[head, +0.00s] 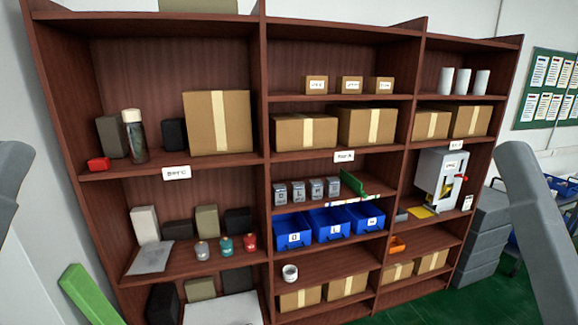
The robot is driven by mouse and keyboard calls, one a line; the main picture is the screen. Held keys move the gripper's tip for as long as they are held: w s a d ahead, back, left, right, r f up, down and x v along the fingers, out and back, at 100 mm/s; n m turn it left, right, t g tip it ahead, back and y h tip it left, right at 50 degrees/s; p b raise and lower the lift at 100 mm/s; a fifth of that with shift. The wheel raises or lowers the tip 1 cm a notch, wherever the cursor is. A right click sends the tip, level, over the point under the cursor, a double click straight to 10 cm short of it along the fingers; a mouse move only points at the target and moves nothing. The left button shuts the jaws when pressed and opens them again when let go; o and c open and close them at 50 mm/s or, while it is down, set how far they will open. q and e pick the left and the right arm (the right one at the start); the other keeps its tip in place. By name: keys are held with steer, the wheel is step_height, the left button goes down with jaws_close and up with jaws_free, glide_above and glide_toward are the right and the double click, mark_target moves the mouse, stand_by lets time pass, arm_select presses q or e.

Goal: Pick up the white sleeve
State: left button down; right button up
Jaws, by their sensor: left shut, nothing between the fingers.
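A white upright box (145,225), which looks like the white sleeve, stands on the left lower shelf behind a pale flat sheet (151,258). Three white cylinders (462,81) on the upper right shelf are also white; I cannot tell for certain which thing is the sleeve. My right gripper is out of view; only my grey right arm shows at the right edge.
An olive box (207,220) and dark boxes (238,221) stand near the white box. Small jars (226,245) stand at the shelf's front. Shelf uprights (264,150) divide the bays. Blue bins (337,225) and a dispenser (438,178) are farther right.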

arm_select(q)
step_height(320, 180, up, 10)
steer(key=p, duration=0.6)
steer(key=c, duration=1.2)
jaws_free()
steer(key=shift+f, duration=0.25)
steer(key=shift+c, duration=0.2)
steer(key=o, duration=0.6)
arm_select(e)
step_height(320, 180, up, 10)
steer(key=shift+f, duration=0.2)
